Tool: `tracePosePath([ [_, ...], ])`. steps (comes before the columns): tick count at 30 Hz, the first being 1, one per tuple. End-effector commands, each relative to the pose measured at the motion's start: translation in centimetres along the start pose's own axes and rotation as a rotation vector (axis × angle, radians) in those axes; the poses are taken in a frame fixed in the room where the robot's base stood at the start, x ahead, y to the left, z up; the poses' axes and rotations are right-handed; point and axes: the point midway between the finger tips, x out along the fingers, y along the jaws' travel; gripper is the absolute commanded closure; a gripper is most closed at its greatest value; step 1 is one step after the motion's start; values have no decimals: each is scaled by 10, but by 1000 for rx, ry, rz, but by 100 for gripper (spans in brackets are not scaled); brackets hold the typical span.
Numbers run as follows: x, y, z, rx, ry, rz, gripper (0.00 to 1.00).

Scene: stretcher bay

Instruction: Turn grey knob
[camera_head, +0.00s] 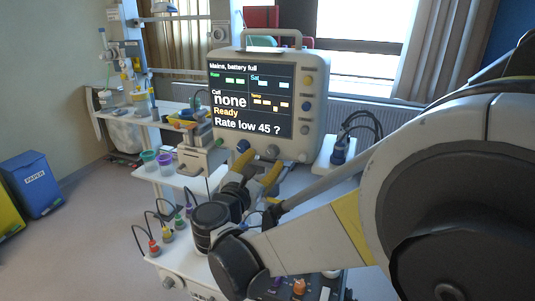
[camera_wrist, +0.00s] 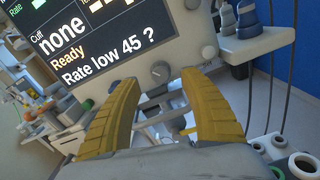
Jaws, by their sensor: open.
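The monitor (camera_head: 222,131) has a pale housing and a lit screen. A round grey knob (camera_head: 273,153) sits on its lower front edge. In the wrist view, this grey knob (camera_wrist: 160,73) shows a light mark and appears between the fingertips. My gripper (camera_head: 260,163) is open, with its two yellow fingers pointing at the monitor's lower front. The fingers also show in the wrist view (camera_wrist: 161,79), on either side of the knob and a little below it. I cannot tell how far the tips are from the knob, and no contact is visible.
A dark blue knob (camera_head: 242,146) sits at the monitor's lower left. Coloured connectors with cables (camera_head: 167,233) stand at lower left. A side holder with a cabled probe (camera_head: 338,155) is to the right.

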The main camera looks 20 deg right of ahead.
Motion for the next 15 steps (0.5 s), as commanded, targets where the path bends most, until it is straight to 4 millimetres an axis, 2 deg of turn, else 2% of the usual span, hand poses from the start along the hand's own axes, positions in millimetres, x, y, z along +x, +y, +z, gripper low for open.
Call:
tracePosePath([
  [1, -13, 1, 0, 0, 1, 5, 48],
  [6, -46, 1, 0, 0, 1, 4, 48],
  [10, -61, 0, 0, 0, 0, 2, 48],
  [15, -67, 0, 0, 0, 0, 0, 48],
])
